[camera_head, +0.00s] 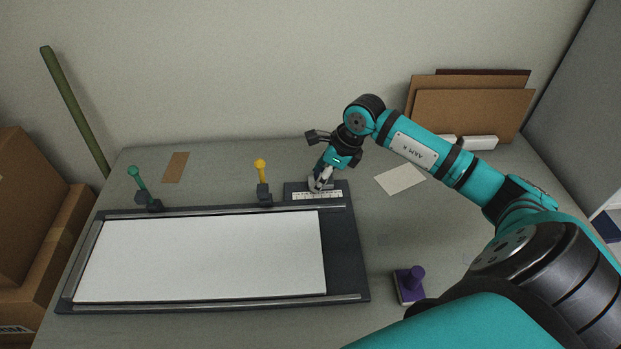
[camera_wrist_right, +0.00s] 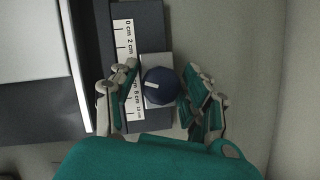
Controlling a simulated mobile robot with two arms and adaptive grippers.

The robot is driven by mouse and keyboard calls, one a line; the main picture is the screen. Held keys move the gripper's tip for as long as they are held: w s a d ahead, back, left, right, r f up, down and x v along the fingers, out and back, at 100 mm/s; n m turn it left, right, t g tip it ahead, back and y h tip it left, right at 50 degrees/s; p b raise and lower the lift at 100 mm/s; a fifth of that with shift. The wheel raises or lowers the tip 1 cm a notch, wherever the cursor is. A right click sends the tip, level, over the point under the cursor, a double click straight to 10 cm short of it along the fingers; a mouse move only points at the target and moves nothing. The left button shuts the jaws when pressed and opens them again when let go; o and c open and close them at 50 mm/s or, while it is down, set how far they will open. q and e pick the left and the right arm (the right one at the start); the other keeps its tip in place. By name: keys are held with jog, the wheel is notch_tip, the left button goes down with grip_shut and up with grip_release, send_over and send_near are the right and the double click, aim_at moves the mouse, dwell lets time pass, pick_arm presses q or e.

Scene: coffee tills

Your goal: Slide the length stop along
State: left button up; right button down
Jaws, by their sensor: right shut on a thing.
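The length stop (camera_wrist_right: 160,87) is a pale block with a round dark-blue knob carrying a white mark. It sits on a dark rail (camera_wrist_right: 150,22) beside a white centimetre scale (camera_wrist_right: 123,35). My right gripper (camera_wrist_right: 162,72) has one finger on each side of the stop and is shut on it; the left finger covers the middle of the scale. In the head view my right gripper (camera_head: 319,184) reaches down to the rail behind the board's far right corner and mostly hides the stop. My left gripper is not in view.
The dark-framed board (camera_head: 345,250) holds a white sheet (camera_head: 205,255). A green-knobbed lever (camera_head: 139,182) and a yellow-knobbed lever (camera_head: 262,175) stand along its far edge. A purple-handled stamp (camera_head: 410,285) and a pale card (camera_head: 400,179) lie to the right. Cardboard panels (camera_head: 465,112) lean behind.

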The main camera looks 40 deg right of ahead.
jog(key=c, duration=0.7)
grip_release()
jog(key=shift+w, duration=0.1)
jog(key=shift+o, duration=0.2)
jog(key=v, duration=1.2)
